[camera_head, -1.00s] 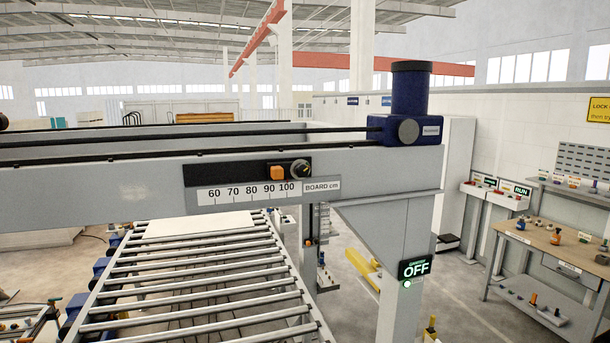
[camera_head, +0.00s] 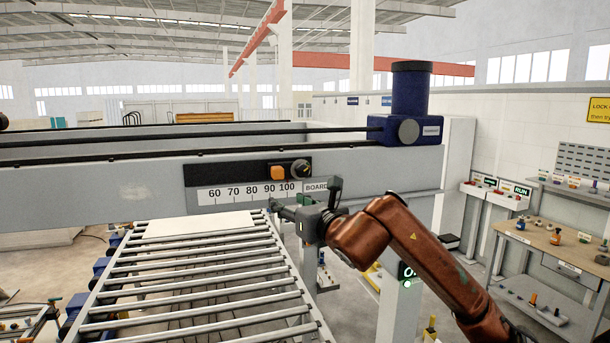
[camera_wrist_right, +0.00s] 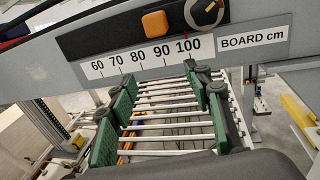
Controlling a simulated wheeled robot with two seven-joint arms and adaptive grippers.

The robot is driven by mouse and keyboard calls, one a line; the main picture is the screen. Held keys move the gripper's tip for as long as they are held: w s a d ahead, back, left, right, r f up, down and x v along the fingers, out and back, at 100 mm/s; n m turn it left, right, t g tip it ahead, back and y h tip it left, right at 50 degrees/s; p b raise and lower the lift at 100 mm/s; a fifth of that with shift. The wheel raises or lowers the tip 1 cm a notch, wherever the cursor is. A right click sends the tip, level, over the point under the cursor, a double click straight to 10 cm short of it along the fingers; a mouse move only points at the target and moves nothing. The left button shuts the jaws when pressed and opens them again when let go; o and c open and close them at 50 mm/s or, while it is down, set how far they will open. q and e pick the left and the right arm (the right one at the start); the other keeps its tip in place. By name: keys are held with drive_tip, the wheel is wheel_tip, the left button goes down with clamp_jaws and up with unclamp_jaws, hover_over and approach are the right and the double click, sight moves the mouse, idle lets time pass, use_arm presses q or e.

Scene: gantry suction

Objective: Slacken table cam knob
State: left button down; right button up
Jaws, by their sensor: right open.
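A round dark knob with a pale pointer face (camera_head: 301,169) sits at the right end of the black slotted plate on the grey beam. It also shows at the top edge of the right wrist view (camera_wrist_right: 204,12), partly cut off. An orange block (camera_head: 278,173) sits just left of it. Below is a white scale marked 60 to 100, "BOARD cm" (camera_head: 247,192). My right gripper (camera_head: 305,196) is open and empty, just below and in front of the knob, apart from it. Its green fingers (camera_wrist_right: 165,80) spread below the scale in the wrist view. My left gripper is not visible.
A roller conveyor (camera_head: 200,283) with a pale board (camera_head: 200,225) lies below the beam. A blue motor housing (camera_head: 405,130) tops the beam's right end. A workbench (camera_head: 550,240) stands at the right.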

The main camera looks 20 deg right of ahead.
sight(304, 173)
drive_tip(key=d+r+m+h, duration=0.2)
drive_tip(key=d+r+h, duration=0.1)
drive_tip(key=d+r, duration=0.25)
drive_tip(key=shift+t, duration=0.4)
drive_tip(key=w+p, duration=0.1)
drive_tip(key=w, duration=0.1)
drive_tip(key=w+p, duration=0.1)
drive_tip(key=w, duration=0.1)
drive_tip(key=w+p, duration=0.1)
drive_tip(key=w, duration=0.2)
drive_tip(key=shift+d+f+p, duration=0.15)
drive_tip(key=shift+d+p, duration=0.1)
drive_tip(key=shift+p, duration=0.15)
drive_tip(key=shift+w+f, duration=0.1)
drive_tip(key=shift+w, duration=0.15)
drive_tip(key=shift+c, duration=0.4)
drive_tip(key=c, duration=1.1)
drive_tip(key=shift+o, duration=0.2)
